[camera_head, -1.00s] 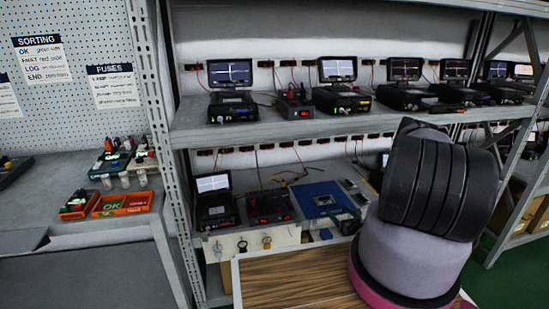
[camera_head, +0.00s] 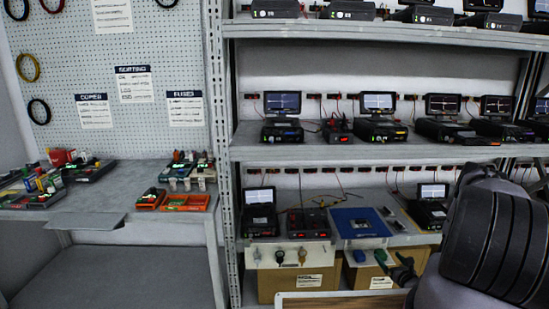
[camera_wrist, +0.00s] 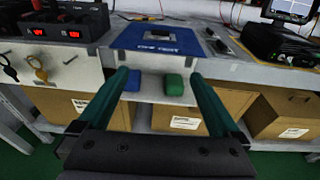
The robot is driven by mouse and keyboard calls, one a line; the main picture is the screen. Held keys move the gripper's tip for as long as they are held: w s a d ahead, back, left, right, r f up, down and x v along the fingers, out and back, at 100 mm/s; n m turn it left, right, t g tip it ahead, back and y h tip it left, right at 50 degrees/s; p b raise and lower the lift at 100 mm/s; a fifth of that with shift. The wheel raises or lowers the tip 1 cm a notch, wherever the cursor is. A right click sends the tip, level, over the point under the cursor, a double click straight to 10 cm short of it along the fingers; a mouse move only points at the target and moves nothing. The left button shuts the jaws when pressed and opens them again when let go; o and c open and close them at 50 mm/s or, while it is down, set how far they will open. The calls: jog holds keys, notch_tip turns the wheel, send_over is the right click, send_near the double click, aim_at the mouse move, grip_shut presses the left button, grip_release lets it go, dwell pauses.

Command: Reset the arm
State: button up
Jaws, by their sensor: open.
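My gripper (camera_wrist: 160,82) is open in the wrist view, its two teal fingers apart with nothing held between them. Beyond the fingertips, a blue block (camera_wrist: 133,81) and a green block (camera_wrist: 174,84) sit on a pale ledge below a blue mat (camera_wrist: 158,38). In the head view my gripper (camera_head: 397,268) is small, by the lower shelf front, partly behind my dark arm at the lower right. The blue block (camera_head: 359,256) and green block (camera_head: 380,255) show to its left.
A steel rack (camera_head: 375,152) holds several testers with screens. Cardboard boxes (camera_head: 297,282) stand under its lower shelf. Keys hang on a pale panel (camera_head: 266,256). At left, a bench (camera_head: 100,209) carries orange bins (camera_head: 185,202) before a pegboard. The floor below the bench looks clear.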

jog(key=w+a+r+n+g+y, duration=0.2)
jog(key=a+r+n+y, duration=0.25)
jog(key=r, duration=0.55)
jog(key=w+a+r+n+g+y, duration=0.2)
jog(key=a+r+n+y, duration=0.25)
jog(key=r, duration=0.65)
jog(key=w+a+r+n+g+y, duration=0.25)
jog(key=a+r+n, duration=0.2)
jog(key=r, duration=0.55)
jog(key=s+a+r+n+g+h, duration=0.1)
jog(key=s+a+r+n+g, duration=0.3)
jog(key=s+a+r+n, duration=0.5)
jog(key=s+a+r+n+g+h, duration=0.2)
jog(key=s+r+n+g, duration=0.15)
jog(key=s+r, duration=0.7)
jog(key=s+d+r+n+t+h, duration=0.2)
jog(key=s+r+h, duration=0.2)
jog(key=s+r, duration=0.2)
jog(key=s+d+r+n+t+h, duration=0.2)
jog(key=s+r+n+t+h, duration=0.1)
jog(key=s+r, duration=0.4)
jog(key=shift+s+d+r+h, duration=0.2)
jog(key=shift+s+h, duration=0.15)
jog(key=shift+s, duration=0.4)
